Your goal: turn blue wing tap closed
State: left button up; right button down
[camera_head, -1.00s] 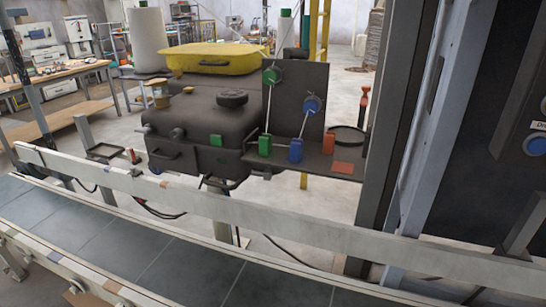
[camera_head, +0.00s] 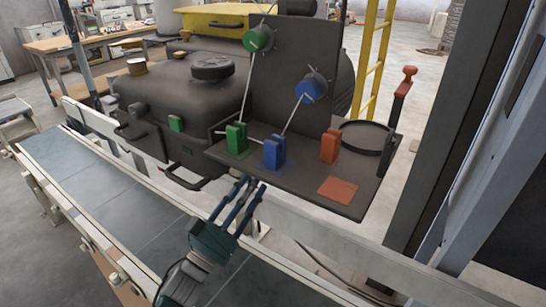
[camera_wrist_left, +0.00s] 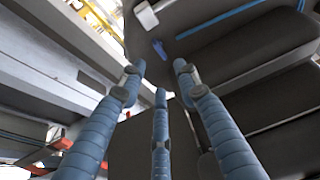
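A blue round fitting (camera_head: 312,86) sits on the upright dark panel, with a pale rod running from it down toward a blue block (camera_head: 274,152) on the dark shelf. I cannot tell which of these blue parts is the wing tap. My left gripper (camera_head: 251,185) is below and in front of the shelf, apart from the blue block. Its fingers are spread and empty. In the left wrist view the gripper (camera_wrist_left: 158,76) shows separated fingers, with a small blue part (camera_wrist_left: 159,48) beyond them. My right gripper is not in view.
A green round fitting (camera_head: 258,40) and green block (camera_head: 236,137) are left of the blue ones. An orange block (camera_head: 330,146) and orange patch (camera_head: 337,190) are to the right. A pale rail (camera_head: 340,250) and conveyor (camera_head: 110,200) run below the shelf.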

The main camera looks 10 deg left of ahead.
pick_arm(q)
jog(key=p+x, duration=0.1)
jog(key=x, duration=0.8)
grip_shut()
